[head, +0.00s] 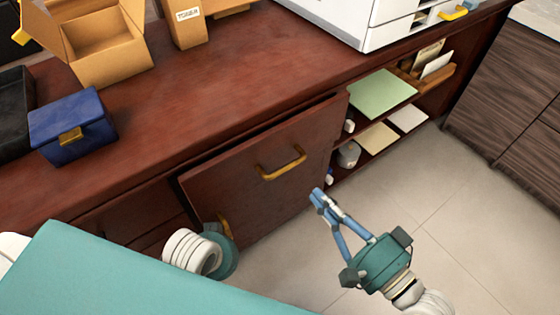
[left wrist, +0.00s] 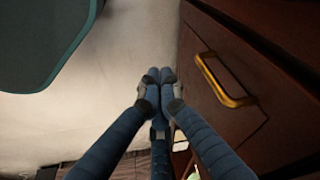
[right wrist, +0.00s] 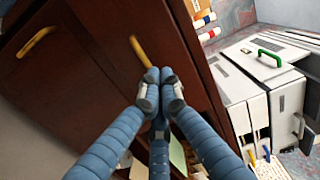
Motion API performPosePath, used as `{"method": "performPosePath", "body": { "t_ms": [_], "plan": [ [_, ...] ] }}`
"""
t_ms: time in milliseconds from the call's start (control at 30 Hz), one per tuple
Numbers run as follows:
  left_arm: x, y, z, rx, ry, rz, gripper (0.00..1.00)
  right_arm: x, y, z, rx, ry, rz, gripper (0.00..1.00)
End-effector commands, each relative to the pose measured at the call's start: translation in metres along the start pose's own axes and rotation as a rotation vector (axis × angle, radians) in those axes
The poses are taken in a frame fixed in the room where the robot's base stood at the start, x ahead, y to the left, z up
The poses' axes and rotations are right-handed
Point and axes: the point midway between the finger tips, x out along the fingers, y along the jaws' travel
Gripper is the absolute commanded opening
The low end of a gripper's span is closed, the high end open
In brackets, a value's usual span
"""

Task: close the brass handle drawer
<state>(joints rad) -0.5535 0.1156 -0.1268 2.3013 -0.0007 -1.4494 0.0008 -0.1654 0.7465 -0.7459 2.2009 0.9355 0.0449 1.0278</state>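The brass handle drawer (head: 235,195) is a dark red-brown panel standing out from the desk, with a dark gap behind its upper edge. Its brass handle (head: 281,164) is a curved bar near the top. My right gripper (head: 317,194) is in front of the panel, right of and below the handle, apart from it. In the right wrist view its fingertips (right wrist: 160,88) meet, empty. My left gripper is mostly hidden behind its wrist in the head view. In the left wrist view its fingertips (left wrist: 156,85) meet, empty, beside a panel with a brass handle (left wrist: 222,80).
A second brass handle (head: 224,226) shows lower left, partly behind my left wrist. Open shelves (head: 380,120) with papers are right of the drawer. A blue box (head: 75,125), cardboard box (head: 100,50) and white printer (head: 385,25) stand on the desk. The floor (head: 460,210) at right is clear.

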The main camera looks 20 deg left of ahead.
Motion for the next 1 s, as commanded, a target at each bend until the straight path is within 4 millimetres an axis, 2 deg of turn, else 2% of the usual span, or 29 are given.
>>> {"method": "performPosePath", "body": {
  "t_ms": [167,467,700,833,1000],
  "plan": [
    [0.004,0.000,0.000,0.001,-0.003,0.001,0.00,0.021,-0.004,0.000,0.003,0.002,-0.006,0.00],
    [0.014,0.001,0.002,0.002,-0.008,0.002,0.00,0.082,-0.004,-0.001,0.001,0.002,-0.006,0.00],
    [0.008,0.001,0.001,0.002,-0.003,0.002,0.00,0.122,-0.002,-0.001,-0.001,0.002,-0.003,0.00],
    [0.005,0.001,-0.001,0.001,-0.001,0.002,0.00,0.133,-0.001,-0.001,-0.001,0.002,-0.002,0.00],
    [-0.001,0.001,-0.002,0.001,0.003,0.001,0.00,0.138,-0.001,-0.001,-0.002,0.001,0.001,0.00]
  ]
}}
